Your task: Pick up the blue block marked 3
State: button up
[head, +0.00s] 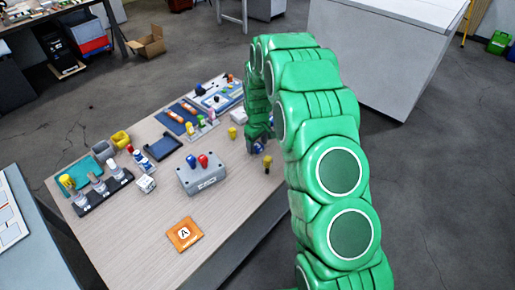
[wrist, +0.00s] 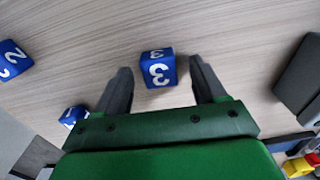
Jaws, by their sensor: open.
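The blue block marked 3 (wrist: 157,71) sits on the wood-grain table in the wrist view, with white 3s on its two visible faces. My gripper (wrist: 160,67) is open, with one dark finger on each side of the block. A gap shows between each finger and the block, so it is not held. In the head view my gripper (head: 258,147) is low at the table's right side, partly behind my green arm. I cannot make out the block there.
In the wrist view, a blue block marked 2 (wrist: 13,60) lies at the left edge and another blue block (wrist: 73,115) beside the left finger. A dark object (wrist: 299,80) is at right. In the head view, a grey box with knobs (head: 203,178) stands mid-table.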

jog(key=shift+f, duration=0.35)
jog(key=c, duration=1.1)
jog(key=shift+c, duration=0.2)
jog(key=shift+r, duration=0.5)
notch_tip(320, 180, up, 2)
jog(key=shift+r, duration=0.15)
jog(key=s+r, duration=0.3)
jog(key=s, duration=0.1)
jog(key=s+d+r, duration=0.1)
jog(key=s+r, duration=0.2)
jog(key=s, duration=0.1)
jog(key=s+r, duration=0.3)
jog(key=shift+s+d, duration=0.3)
jog(key=shift+s, duration=0.1)
jog(key=shift+s+d+r, duration=0.1)
jog(key=shift+s+r, duration=0.1)
jog(key=shift+s, duration=0.35)
jog(key=shift+s+d+r, duration=0.1)
jog(key=shift+s+r, duration=0.05)
jog(key=shift+s, duration=0.35)
